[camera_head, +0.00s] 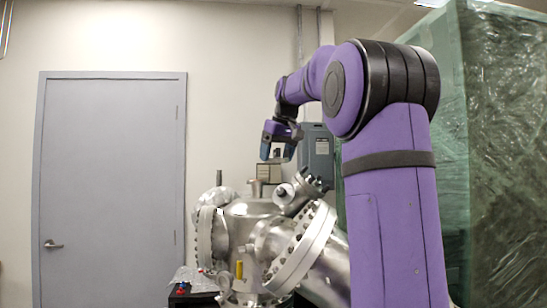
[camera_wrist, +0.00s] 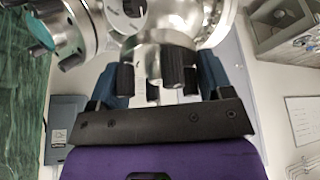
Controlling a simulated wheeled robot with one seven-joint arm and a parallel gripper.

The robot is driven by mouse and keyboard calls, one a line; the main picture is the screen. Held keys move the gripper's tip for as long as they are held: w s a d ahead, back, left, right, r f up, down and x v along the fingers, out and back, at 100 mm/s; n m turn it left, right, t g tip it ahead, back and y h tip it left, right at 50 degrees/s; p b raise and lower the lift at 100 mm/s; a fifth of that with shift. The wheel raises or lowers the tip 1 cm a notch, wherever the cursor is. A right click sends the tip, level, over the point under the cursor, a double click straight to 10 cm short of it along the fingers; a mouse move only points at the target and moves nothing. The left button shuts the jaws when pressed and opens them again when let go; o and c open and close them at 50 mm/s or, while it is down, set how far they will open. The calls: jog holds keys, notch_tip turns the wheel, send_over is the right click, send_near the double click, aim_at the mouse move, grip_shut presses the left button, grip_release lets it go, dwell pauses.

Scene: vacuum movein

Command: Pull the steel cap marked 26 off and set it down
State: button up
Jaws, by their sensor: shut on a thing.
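My gripper (camera_head: 277,152) points down above the steel vacuum chamber (camera_head: 250,210) in the head view. In the wrist view my gripper (camera_wrist: 162,85) has its blue fingers on either side of a round steel piece (camera_wrist: 155,52), with dark ribbed parts around it. I take this piece to be the steel cap held between the fingers; no number 26 is readable on it. Its lower side is hidden, so I cannot tell whether it still touches the chamber. In the head view the held piece is too small to make out.
The chamber carries a large bolted flange (camera_head: 302,246) on its right and smaller ports on top. A green plastic-wrapped stack (camera_head: 505,150) stands at right, a grey door (camera_head: 112,180) at left.

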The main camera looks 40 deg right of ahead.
jog(key=shift+r, duration=1.35)
